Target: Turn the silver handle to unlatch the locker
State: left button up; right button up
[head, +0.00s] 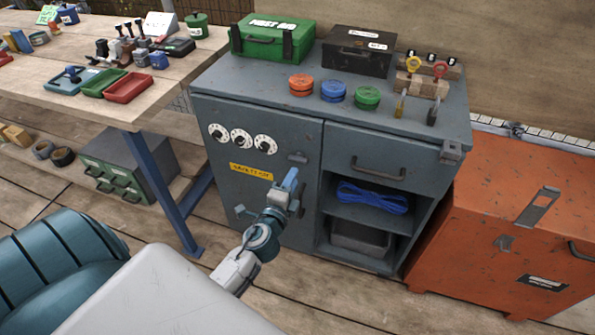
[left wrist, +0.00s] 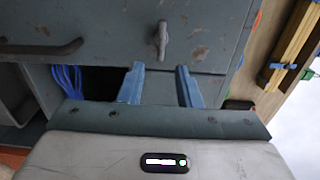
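The locker is the left part of a worn blue-grey cabinet (head: 225,190), with dials and a yellow label on its door. A small silver handle (head: 298,157) sits near the door's right edge. It also shows in the left wrist view (left wrist: 162,40), upright in that picture and just beyond the fingertips. My left gripper (head: 291,180) is in front of the door, a little below the handle. Its blue fingers (left wrist: 160,72) are apart with nothing between them, and the handle lines up with the gap. The door looks closed. My right gripper is not in view.
A drawer (head: 378,166) and an open shelf with blue cable (head: 372,197) are right of the door. Cans, a green first aid box (head: 272,40) and padlocks stand on top. An orange chest (head: 510,220) stands at right, a workbench (head: 130,112) at left.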

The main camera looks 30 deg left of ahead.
pick_arm(q)
jog(key=shift+b+v, duration=0.3)
jog(key=shift+v, duration=1.65)
